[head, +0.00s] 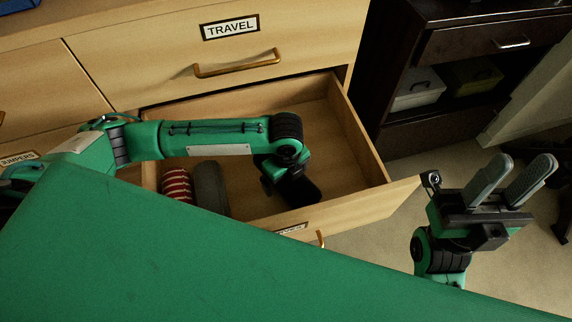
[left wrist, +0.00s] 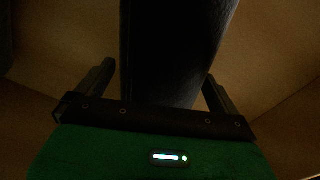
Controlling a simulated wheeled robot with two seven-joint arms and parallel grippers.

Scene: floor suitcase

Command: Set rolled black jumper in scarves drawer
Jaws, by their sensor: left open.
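The open drawer (head: 350,137) is pulled out below the TRAVEL drawer; its front label is mostly hidden. My left gripper (head: 284,178) reaches down into it, right of the middle. A dark roll, apparently the rolled black jumper (head: 305,192), shows at the gripper in the head view, where the two are hard to tell apart. In the left wrist view the dark roll (left wrist: 170,45) lies between the spread fingers of my left gripper (left wrist: 158,72), with gaps visible beside it. My right gripper (head: 510,180) is outside the drawer at the right, open and empty.
A red-striped roll (head: 177,185) and a grey roll (head: 210,187) lie side by side in the drawer's left part. The closed TRAVEL drawer (head: 150,55) is above. A dark cabinet (head: 440,90) stands at the right. My green body covers the foreground.

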